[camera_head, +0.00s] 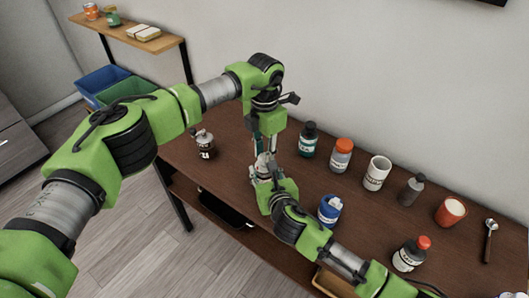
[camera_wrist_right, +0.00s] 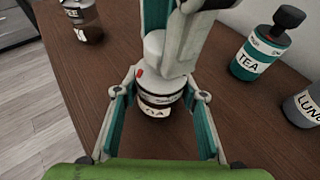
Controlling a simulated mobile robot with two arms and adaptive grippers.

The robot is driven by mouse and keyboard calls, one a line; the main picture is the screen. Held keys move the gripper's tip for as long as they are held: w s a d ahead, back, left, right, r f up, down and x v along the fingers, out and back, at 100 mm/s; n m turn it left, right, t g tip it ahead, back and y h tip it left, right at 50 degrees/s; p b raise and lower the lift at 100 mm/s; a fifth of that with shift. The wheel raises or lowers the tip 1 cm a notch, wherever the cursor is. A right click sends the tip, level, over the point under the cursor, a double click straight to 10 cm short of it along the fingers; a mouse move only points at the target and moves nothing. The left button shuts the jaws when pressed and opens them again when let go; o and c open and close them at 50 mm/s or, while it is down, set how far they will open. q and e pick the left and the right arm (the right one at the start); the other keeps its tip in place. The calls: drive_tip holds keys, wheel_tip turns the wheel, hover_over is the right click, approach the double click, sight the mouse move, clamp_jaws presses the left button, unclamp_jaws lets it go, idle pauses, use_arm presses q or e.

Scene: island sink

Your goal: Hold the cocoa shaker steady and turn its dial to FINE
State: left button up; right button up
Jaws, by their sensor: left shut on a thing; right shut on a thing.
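The cocoa shaker (camera_wrist_right: 155,111) stands in the middle of the right wrist view, with a dark brown body, a label of which "OA" shows, and a white top (camera_wrist_right: 160,72) with a small red mark on its left side. My right gripper (camera_head: 264,172) is shut on the shaker's body, one finger on each side. My left gripper (camera_head: 264,140) comes down from above and is shut on the white upper part; its fingers (camera_wrist_right: 170,30) also show in the right wrist view. In the head view the grippers mostly hide the shaker. The dial's words cannot be read.
A jar (camera_head: 204,146) stands near the table's left end. The brown table (camera_head: 235,143) has bare room between that jar and my grippers.

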sight(264, 156)
use_arm(q)
drive_tip(key=m, duration=0.5)
drive_tip(key=shift+m, duration=0.4)
use_arm(e)
drive_tip(key=shift+f, duration=0.1)
idle(0.3)
use_arm(q)
drive_tip(key=o, duration=1.1)
wheel_tip(264, 156, up, 12)
use_arm(e)
drive_tip(key=o, duration=1.3)
